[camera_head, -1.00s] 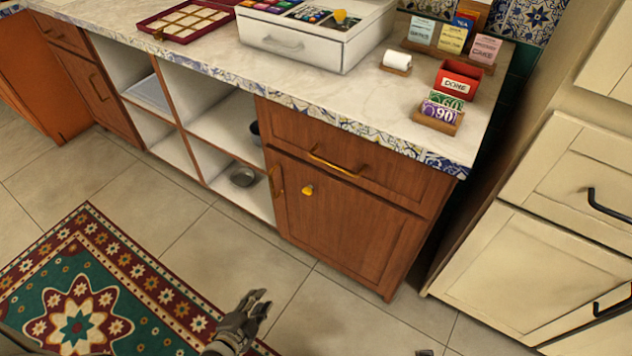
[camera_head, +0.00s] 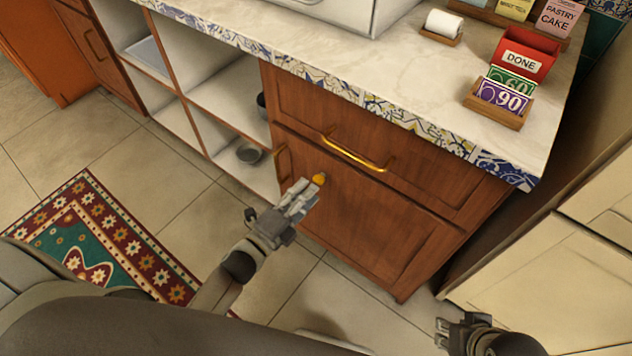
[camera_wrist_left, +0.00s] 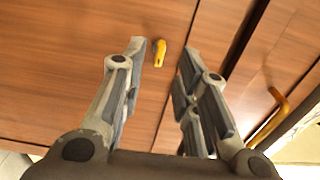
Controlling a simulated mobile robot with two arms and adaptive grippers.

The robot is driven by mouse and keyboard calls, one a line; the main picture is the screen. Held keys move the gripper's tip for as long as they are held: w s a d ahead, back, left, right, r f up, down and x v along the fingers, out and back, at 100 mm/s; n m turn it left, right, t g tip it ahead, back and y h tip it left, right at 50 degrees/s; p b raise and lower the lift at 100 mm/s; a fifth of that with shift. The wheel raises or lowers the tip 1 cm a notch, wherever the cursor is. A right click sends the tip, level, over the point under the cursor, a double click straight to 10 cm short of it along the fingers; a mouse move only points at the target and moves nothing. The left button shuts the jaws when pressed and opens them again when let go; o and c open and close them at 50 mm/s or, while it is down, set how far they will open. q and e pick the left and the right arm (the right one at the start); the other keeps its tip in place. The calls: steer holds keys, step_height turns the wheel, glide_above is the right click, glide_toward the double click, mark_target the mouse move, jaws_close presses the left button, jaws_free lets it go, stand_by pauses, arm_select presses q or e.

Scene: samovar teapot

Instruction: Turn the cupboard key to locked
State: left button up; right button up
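The cupboard key (camera_head: 319,179) is a small yellow-gold piece on the upper left part of the brown wooden cupboard door (camera_head: 375,220). In the left wrist view the key (camera_wrist_left: 160,52) shows just beyond and between the fingertips of my left gripper (camera_wrist_left: 163,62). The fingers are apart, with nothing between them but the view of the door. In the head view my left gripper (camera_head: 303,194) is close to the key and pointing at it. My right gripper (camera_head: 443,334) is low at the right, away from the cupboard; its finger opening is unclear.
A gold drawer handle (camera_head: 357,150) sticks out above the door. The counter (camera_head: 430,80) overhangs, holding a red DONE box (camera_head: 522,55) and a card holder (camera_head: 500,110). Open shelves (camera_head: 225,115) lie left, cream cabinets (camera_head: 560,270) right. A rug (camera_head: 130,235) covers the floor at left.

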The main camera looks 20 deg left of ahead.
mark_target(316, 182)
arm_select(q)
steer(key=shift+x, duration=2.3)
jaws_close()
